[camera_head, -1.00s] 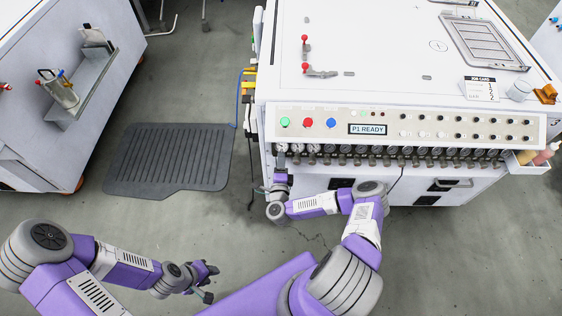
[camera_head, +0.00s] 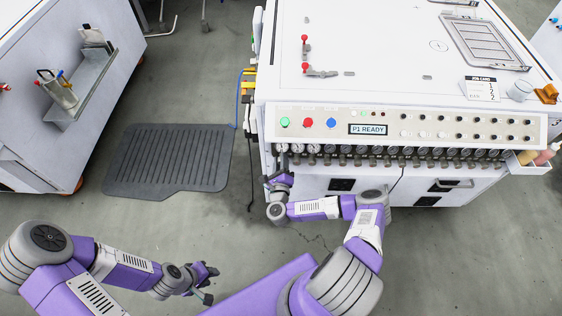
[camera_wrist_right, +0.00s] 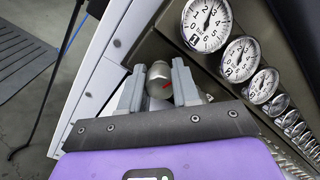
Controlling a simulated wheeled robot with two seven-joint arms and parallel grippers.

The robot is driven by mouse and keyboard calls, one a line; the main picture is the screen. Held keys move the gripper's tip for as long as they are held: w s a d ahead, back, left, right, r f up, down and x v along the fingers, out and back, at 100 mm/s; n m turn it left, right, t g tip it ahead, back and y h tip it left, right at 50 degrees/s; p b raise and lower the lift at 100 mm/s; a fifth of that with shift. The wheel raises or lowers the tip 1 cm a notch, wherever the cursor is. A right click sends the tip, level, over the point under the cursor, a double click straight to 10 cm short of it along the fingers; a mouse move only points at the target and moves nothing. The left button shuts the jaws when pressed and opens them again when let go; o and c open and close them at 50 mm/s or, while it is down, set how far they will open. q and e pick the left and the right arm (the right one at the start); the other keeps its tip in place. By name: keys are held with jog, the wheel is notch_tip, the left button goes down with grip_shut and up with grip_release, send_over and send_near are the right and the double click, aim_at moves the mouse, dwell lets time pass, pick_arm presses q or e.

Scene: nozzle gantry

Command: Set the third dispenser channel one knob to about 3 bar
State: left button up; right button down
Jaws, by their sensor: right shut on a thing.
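My right gripper (camera_head: 279,170) is at the left end of the row of gauges and knobs on the white machine's front. The right wrist view shows its two grey fingers (camera_wrist_right: 159,80) shut on a rounded grey knob (camera_wrist_right: 158,70) with a red mark. The nearest gauge (camera_wrist_right: 207,24) has its needle pointing roughly up, near the top of the dial; I cannot read it exactly. My left gripper (camera_head: 211,284) is open and empty above the floor, away from the machine.
More gauges (camera_head: 420,153) and knobs run rightward, close together. Above them are coloured buttons (camera_head: 308,122) and a display (camera_head: 367,129) reading "P1 READY". A black mat (camera_head: 170,158) lies on the floor at left. A second white cabinet (camera_head: 60,130) stands further left.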

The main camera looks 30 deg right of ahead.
jog(key=shift+a, duration=0.15)
jog(key=c, duration=0.8)
grip_release()
jog(key=shift+d+r, duration=0.1)
jog(key=shift+d, duration=0.15)
